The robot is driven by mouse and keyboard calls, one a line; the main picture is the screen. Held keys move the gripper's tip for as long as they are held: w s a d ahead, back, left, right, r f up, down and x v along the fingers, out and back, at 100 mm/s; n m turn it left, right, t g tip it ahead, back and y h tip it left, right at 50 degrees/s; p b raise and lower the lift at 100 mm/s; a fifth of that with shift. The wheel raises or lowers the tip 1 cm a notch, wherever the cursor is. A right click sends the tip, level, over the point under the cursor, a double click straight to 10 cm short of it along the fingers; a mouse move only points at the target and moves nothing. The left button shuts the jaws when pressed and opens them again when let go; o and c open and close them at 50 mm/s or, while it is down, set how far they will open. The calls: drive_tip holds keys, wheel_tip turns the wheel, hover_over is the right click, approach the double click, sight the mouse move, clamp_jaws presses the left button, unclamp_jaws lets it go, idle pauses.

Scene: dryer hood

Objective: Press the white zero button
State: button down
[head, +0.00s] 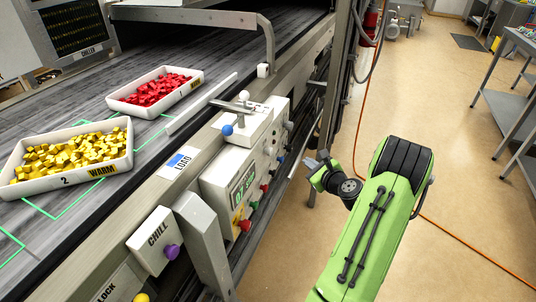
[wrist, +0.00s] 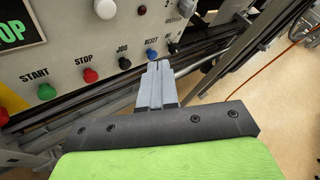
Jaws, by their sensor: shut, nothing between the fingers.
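The control panel (head: 228,185) on the side of the conveyor carries a row of coloured buttons. A white round button (wrist: 105,8) shows at the top edge of the wrist view, cut off by the frame; a white knob (head: 268,150) also shows on the panel in the head view. No zero label is readable. My gripper (wrist: 155,72) is shut and empty, its fingertips just below the blue RESET button (wrist: 152,54). In the head view my gripper (head: 316,162) is right of the panel, apart from it.
Green START (wrist: 46,91), red STOP (wrist: 90,75) and black JOG (wrist: 125,63) buttons line the panel's lower edge. A black button (wrist: 173,48) sits right of RESET. Trays of yellow (head: 75,155) and red pieces (head: 160,90) stand on the belt.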

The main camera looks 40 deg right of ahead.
sight(270, 151)
drive_tip(key=w+a+p, duration=0.2)
drive_tip(key=w+a, duration=0.2)
drive_tip(key=w, duration=0.3)
drive_tip(key=shift+w, duration=0.4)
drive_tip(key=shift+p, duration=0.3)
idle(1.4)
drive_tip(key=shift+w+a, duration=0.25)
drive_tip(key=shift+w, duration=0.15)
drive_tip(key=shift+w+a+p, duration=0.4)
drive_tip(key=shift+w+p, duration=0.25)
drive_tip(key=shift+w, duration=0.1)
idle(0.8)
drive_tip(key=shift+s, duration=0.1)
drive_tip(key=shift+s+d+b, duration=0.25)
drive_tip(key=shift+s+d, duration=0.05)
drive_tip(key=shift+s, duration=0.2)
drive_tip(key=shift+s+d+b, duration=0.2)
drive_tip(key=shift+s+d, duration=0.05)
drive_tip(key=shift+s, duration=0.25)
